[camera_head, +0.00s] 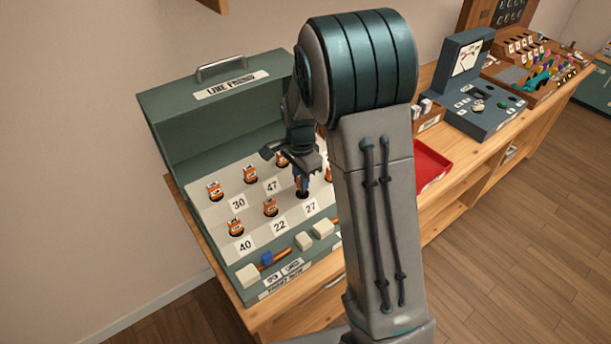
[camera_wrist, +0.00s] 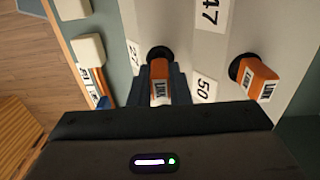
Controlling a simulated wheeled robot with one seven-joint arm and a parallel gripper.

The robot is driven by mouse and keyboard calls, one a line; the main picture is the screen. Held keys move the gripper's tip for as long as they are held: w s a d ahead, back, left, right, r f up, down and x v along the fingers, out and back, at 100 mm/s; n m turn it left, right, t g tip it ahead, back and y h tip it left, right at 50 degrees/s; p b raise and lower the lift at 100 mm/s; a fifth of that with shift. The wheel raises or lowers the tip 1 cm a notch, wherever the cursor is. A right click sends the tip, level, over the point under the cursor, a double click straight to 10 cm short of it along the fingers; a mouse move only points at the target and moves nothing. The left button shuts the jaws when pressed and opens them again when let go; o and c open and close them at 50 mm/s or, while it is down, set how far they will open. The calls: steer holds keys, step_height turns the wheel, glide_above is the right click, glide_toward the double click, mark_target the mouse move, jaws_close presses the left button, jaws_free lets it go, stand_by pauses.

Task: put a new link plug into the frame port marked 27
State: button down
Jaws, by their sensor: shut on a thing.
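The line frame (camera_head: 215,100) is a green case with a pale sloped panel of numbered ports. The label 27 (camera_head: 311,207) marks a front-row port; it also shows in the wrist view (camera_wrist: 133,52). My gripper (camera_head: 302,184) is over that port, its fingers shut on an orange link plug (camera_wrist: 160,78). The plug's far end meets the black port ring (camera_wrist: 158,53); I cannot tell how deep it sits. The fingers hide most of this plug in the head view.
Other orange plugs stand in neighbouring ports, one (camera_wrist: 258,78) close to my gripper and one (camera_head: 270,208) by label 22. A red tray (camera_head: 430,166) and a meter box (camera_head: 465,90) stand to the right.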

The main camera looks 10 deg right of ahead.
steer(key=shift+f+b, duration=0.9)
steer(key=shift+f, duration=0.4)
stand_by(0.4)
steer(key=c, duration=1.3)
jaws_free()
steer(key=shift+o, duration=1.3)
steer(key=shift+s+r, duration=0.1)
steer(key=shift+r, duration=0.05)
steer(key=shift+r+p, duration=0.85)
steer(key=shift+r, duration=0.1)
steer(key=shift+r+p, duration=1.95)
steer(key=shift+r, duration=0.75)
steer(key=shift+r+p, duration=1.45)
steer(key=shift+r, duration=0.55)
